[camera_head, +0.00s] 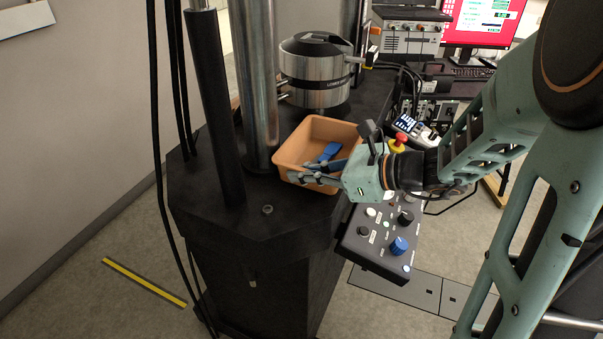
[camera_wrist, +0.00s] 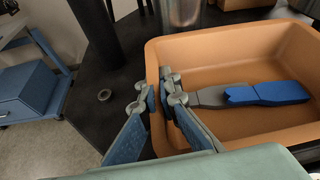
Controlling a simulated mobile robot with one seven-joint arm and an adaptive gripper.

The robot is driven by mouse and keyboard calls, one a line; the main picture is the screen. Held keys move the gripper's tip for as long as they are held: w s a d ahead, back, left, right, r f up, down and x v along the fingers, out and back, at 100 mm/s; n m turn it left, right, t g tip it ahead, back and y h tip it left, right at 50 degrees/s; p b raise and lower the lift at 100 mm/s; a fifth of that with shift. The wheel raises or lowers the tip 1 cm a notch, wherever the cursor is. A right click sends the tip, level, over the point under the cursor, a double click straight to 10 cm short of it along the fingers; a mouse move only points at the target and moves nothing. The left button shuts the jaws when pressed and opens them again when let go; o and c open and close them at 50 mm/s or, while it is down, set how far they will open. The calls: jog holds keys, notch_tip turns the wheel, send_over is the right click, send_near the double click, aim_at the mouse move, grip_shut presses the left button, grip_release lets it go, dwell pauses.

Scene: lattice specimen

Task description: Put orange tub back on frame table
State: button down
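The orange tub (camera_head: 318,129) is at the right side of the black frame table (camera_head: 290,218), upright or nearly so; I cannot tell whether its base fully touches the top. In the wrist view the tub (camera_wrist: 240,38) fills the right half. A tool with a blue handle (camera_wrist: 268,93) and a grey end lies inside it. My gripper (camera_head: 297,182) is at the tub's near wall. In the wrist view its fingers (camera_wrist: 156,98) straddle the wall, one inside and one outside, with the pads closed against it.
A steel column (camera_head: 256,80) and a black post (camera_head: 213,100) stand left of the tub. A metal cylinder (camera_head: 317,75) stands behind it. A control panel with knobs (camera_head: 380,240) juts out at the right. The tabletop's front left, around a small ring (camera_head: 267,209), is mostly clear.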

jog(key=shift+f, duration=0.15)
jog(key=c, duration=2.2)
grip_release()
jog(key=shift+o, duration=0.2)
jog(key=shift+r, duration=0.3)
jog(key=p+v, duration=0.1)
jog(key=v, duration=1.1)
